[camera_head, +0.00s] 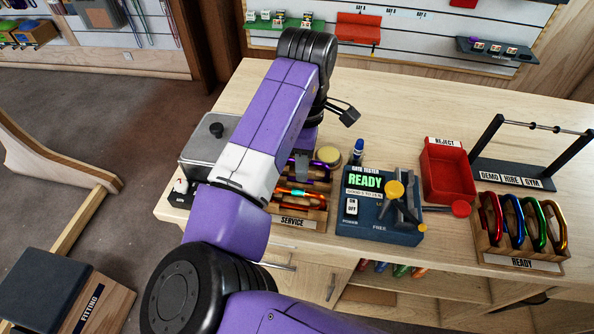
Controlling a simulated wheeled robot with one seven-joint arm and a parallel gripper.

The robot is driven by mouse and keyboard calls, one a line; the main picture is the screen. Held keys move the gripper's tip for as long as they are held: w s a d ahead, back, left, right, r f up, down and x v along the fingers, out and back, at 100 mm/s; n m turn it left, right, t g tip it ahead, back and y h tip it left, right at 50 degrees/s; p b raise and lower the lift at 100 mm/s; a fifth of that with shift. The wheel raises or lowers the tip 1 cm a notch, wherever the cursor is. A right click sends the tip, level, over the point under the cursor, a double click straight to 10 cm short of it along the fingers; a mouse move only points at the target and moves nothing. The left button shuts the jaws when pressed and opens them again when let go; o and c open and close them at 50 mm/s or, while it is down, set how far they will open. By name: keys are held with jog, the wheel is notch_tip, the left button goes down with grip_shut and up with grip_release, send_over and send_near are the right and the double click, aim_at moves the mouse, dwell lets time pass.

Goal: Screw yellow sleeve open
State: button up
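The SERVICE tray (307,222) is a wooden rack on the bench, partly hidden by my purple arm. In it lie carabiners, including a purple one (297,162) and one with an orange and teal sleeve (296,192). I cannot make out a yellow sleeve; it may be hidden behind my arm. My gripper (302,168) points down over the back of the tray, and only a small grey part of it shows. Its fingertips and whatever lies between them are not clear.
Right of the tray stands the blue gate tester (375,228), reading READY, with a yellow knob (394,189) and a lever. Beyond are a red REJECT bin (447,172), a black bar stand (530,178) and the READY rack (520,262) with several carabiners. The back bench is clear.

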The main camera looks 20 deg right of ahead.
jog(key=shift+w+d+p, duration=0.3)
jog(key=shift+w+d, duration=0.05)
jog(key=shift+w, duration=0.15)
jog(key=shift+r, duration=0.1)
dwell(0.3)
jog(key=shift+r+p, duration=1.3)
jog(key=shift+p, duration=0.25)
jog(key=shift+s+a+p, duration=0.4)
jog(key=shift+s+p, duration=0.2)
